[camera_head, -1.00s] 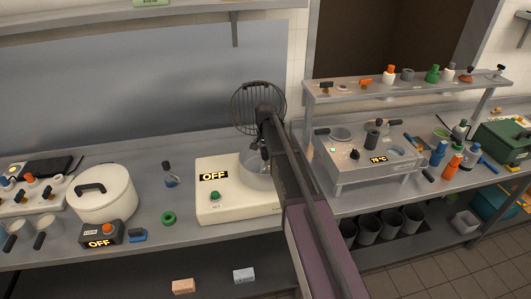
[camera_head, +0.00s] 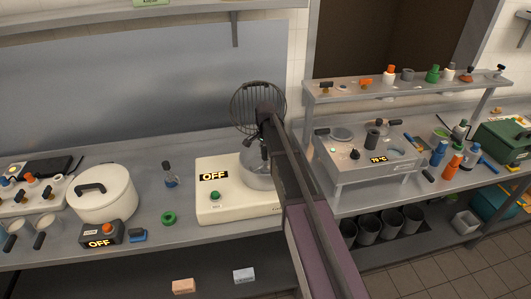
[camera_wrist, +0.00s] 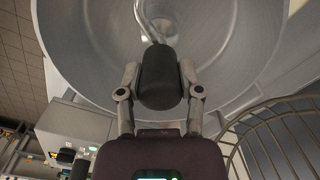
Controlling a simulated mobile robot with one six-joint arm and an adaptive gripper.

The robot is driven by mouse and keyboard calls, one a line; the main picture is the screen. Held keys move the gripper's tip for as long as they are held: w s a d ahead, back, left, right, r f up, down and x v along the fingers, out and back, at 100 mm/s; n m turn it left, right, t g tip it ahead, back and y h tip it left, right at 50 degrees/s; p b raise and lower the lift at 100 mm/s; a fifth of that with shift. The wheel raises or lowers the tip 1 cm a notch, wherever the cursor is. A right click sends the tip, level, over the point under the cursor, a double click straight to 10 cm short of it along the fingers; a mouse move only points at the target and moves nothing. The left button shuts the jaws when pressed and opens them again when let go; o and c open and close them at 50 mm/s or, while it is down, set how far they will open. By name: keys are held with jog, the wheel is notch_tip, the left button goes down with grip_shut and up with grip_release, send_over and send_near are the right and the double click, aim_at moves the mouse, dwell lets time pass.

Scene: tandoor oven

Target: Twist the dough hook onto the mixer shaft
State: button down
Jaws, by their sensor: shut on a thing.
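The dough hook (camera_wrist: 148,28) is a curved metal rod with a thick black hub (camera_wrist: 160,80). My gripper (camera_wrist: 160,92) is shut on the hub, one finger on each side. The hook's rod points away from my gripper toward the inside of the metal bowl (camera_wrist: 85,55). In the head view, my gripper (camera_head: 262,150) is over the bowl (camera_head: 258,178) of the white mixer (camera_head: 222,203). The mixer's display reads OFF, and a green button sits below it. I cannot make out the mixer shaft; my arm hides part of the bowl area.
A wire guard (camera_head: 243,103) stands raised behind the bowl and also shows close by in the wrist view (camera_wrist: 270,140). A bottle (camera_head: 170,176) and green ring (camera_head: 168,218) are left of the mixer. A metal stand (camera_head: 345,172) is at right.

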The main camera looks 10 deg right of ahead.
jog(key=shift+c, duration=0.9)
grip_release()
jog(key=shift+n, duration=0.4)
jog(key=shift+n, duration=1.7)
jog(key=n, duration=0.8)
jog(key=shift+r+n, duration=0.1)
jog(key=shift+n, duration=0.2)
jog(key=n, duration=0.4)
jog(key=shift+d, duration=0.1)
jog(key=shift+r+n+p, duration=0.35)
jog(key=shift+n+p, duration=0.05)
notch_tip(320, 180, up, 9)
jog(key=p, duration=0.9)
jog(key=shift+r, duration=0.1)
